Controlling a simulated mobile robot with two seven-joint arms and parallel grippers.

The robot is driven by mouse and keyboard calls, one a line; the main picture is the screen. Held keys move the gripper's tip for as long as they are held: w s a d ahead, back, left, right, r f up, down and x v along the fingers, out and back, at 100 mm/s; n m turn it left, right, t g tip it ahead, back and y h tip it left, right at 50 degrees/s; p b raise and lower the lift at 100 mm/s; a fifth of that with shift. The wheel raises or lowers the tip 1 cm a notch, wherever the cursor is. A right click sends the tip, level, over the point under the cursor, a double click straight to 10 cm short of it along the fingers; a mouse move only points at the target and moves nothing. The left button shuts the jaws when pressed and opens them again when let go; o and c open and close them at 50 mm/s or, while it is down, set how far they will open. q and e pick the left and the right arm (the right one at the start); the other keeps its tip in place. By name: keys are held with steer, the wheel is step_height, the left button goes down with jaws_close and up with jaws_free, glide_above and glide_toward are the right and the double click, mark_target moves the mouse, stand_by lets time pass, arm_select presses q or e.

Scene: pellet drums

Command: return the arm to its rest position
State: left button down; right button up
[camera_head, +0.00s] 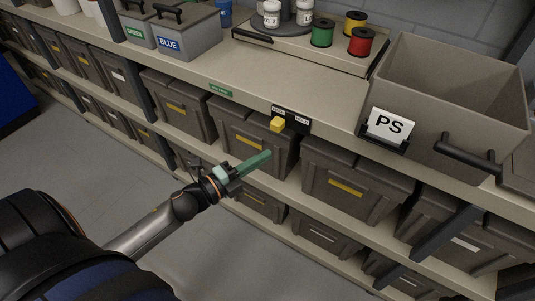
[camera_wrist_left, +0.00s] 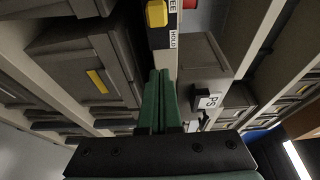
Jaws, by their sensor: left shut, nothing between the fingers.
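My left gripper (camera_head: 256,163) has long green fingers, which lie shut together with nothing between them. It is in front of the shelf, below the worktop's front edge, pointing up and to the right toward a yellow block-shaped part (camera_head: 278,124) on a black label plate (camera_head: 291,118). A gap shows between the fingertips and the yellow part in the head view. In the left wrist view the shut fingers (camera_wrist_left: 158,98) point toward the same plate, with the yellow part (camera_wrist_left: 157,14) beyond their tips. My right gripper is not in view.
A grey open bin marked PS (camera_head: 450,90) stands on the worktop (camera_head: 255,65) at right. Red (camera_head: 361,42), green (camera_head: 321,33) and yellow spools stand behind. A grey box marked BLUE (camera_head: 188,38) is at back left. Several lidded bins fill the shelves below. The floor (camera_head: 70,165) at left is clear.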

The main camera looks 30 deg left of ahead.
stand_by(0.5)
arm_select(q)
steer(key=s+d+f+n+g+y+p, duration=0.1)
steer(key=s+d+f+n+g+y, duration=0.1)
steer(key=s+f+n, duration=0.6)
steer(key=s+d+f+n+g+y+p, duration=0.2)
steer(key=s+d+f+n+g, duration=0.3)
steer(key=n, duration=0.7)
steer(key=s+d+f, duration=0.2)
steer(key=s, duration=0.1)
steer(key=shift+f+g, duration=0.3)
steer(key=shift+f, duration=0.05)
